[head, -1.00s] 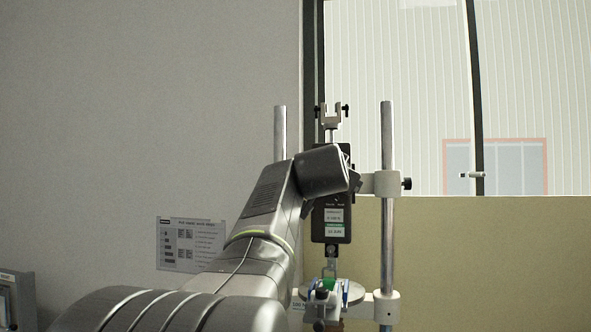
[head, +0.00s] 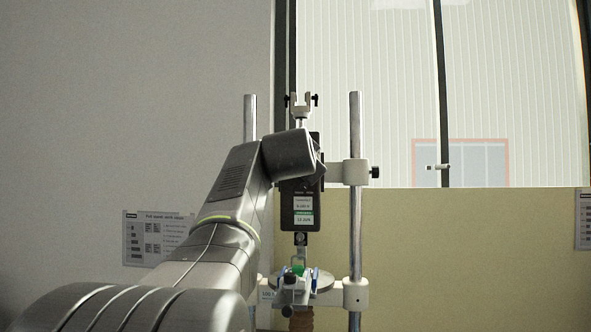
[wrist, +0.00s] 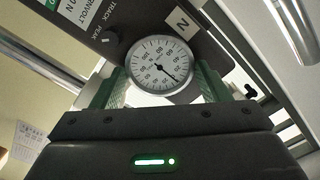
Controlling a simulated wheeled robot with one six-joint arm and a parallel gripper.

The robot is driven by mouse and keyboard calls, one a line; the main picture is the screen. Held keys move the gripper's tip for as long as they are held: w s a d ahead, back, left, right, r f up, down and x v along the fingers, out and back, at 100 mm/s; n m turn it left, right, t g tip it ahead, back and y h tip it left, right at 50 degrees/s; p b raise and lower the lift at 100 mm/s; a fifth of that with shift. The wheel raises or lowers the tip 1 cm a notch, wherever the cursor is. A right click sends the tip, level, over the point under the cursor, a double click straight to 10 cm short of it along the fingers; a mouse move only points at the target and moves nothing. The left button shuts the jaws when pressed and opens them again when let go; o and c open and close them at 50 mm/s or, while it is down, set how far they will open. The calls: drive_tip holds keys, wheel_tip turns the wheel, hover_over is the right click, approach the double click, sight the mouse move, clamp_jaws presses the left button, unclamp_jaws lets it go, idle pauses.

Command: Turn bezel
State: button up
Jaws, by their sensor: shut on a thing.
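A round white dial gauge with a grey bezel (wrist: 191,57) is in the upper middle of the wrist view, its thin black needle pointing to the lower right. My gripper (wrist: 160,86) is shut on the bezel, with one green finger pad on the left side of the rim and one on the right. The face shows fully between the fingers; the lower rim is close to my dark gripper body. In the head view I cannot make out the dial or the bezel grip.
A black force-gauge unit (head: 301,212) hangs on a stand with two steel posts (head: 355,225); it also shows beside the dial in the wrist view (wrist: 128,28). Below it are a round plate and a small green piece (head: 298,270). A poster (head: 155,238) is on the left wall.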

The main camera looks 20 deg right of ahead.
drive_tip(key=shift+m, duration=0.3)
drive_tip(key=o, duration=1)
drive_tip(key=b+v, duration=0.4)
drive_tip(key=v, duration=1)
drive_tip(key=shift+w, duration=0.1)
